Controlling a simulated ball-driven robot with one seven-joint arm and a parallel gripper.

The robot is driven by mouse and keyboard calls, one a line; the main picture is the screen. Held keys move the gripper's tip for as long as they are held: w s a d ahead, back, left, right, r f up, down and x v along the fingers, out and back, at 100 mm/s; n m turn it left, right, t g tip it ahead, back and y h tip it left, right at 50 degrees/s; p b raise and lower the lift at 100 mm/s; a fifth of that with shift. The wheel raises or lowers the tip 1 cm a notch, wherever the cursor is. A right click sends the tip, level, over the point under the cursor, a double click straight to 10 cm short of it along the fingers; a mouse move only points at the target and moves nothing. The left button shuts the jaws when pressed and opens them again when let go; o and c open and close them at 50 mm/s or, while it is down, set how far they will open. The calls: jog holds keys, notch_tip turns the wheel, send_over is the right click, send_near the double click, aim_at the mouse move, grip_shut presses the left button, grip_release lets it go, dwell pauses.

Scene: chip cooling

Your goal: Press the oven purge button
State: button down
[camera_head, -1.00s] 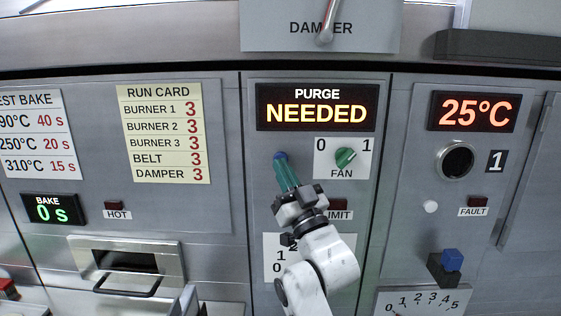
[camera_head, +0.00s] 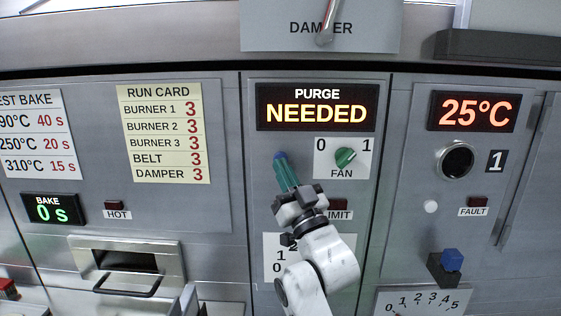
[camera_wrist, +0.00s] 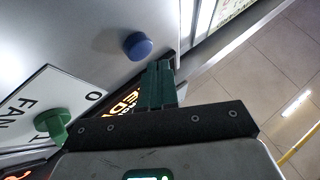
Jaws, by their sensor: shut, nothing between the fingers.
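The round blue purge button (camera_head: 280,155) is on the grey panel, below the lit PURGE NEEDED display (camera_head: 317,107) and left of the green fan knob (camera_head: 346,157). My gripper (camera_head: 283,165) is shut and empty, its green fingers pointing up at the button and covering its lower part in the head view. In the wrist view the button (camera_wrist: 138,45) shows whole, just up and left of the fingertips (camera_wrist: 158,68), with a small gap in the picture. The head view does not show whether they touch.
The fan knob also shows in the wrist view (camera_wrist: 52,124), left of the fingers. A limit lamp (camera_head: 340,204) sits beside my wrist. The damper lever (camera_head: 325,30) is above, and a blue-topped lever (camera_head: 450,260) is at lower right.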

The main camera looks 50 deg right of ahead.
jog(key=shift+d, duration=0.1)
jog(key=shift+w+d, duration=0.25)
jog(key=shift+w+d, duration=0.3)
jog(key=shift+d, duration=0.1)
dwell(0.9)
jog(key=shift+a, duration=0.1)
jog(key=shift+s+a, duration=0.55)
jog(key=shift+a, duration=0.05)
dwell(0.3)
jog(key=shift+s+a+b, duration=0.65)
jog(key=shift+s+a, duration=0.15)
jog(key=shift+a, duration=0.2)
jog(key=shift+s+a+b, duration=0.65)
jog(key=shift+s+a, duration=0.1)
jog(key=shift+a, duration=0.25)
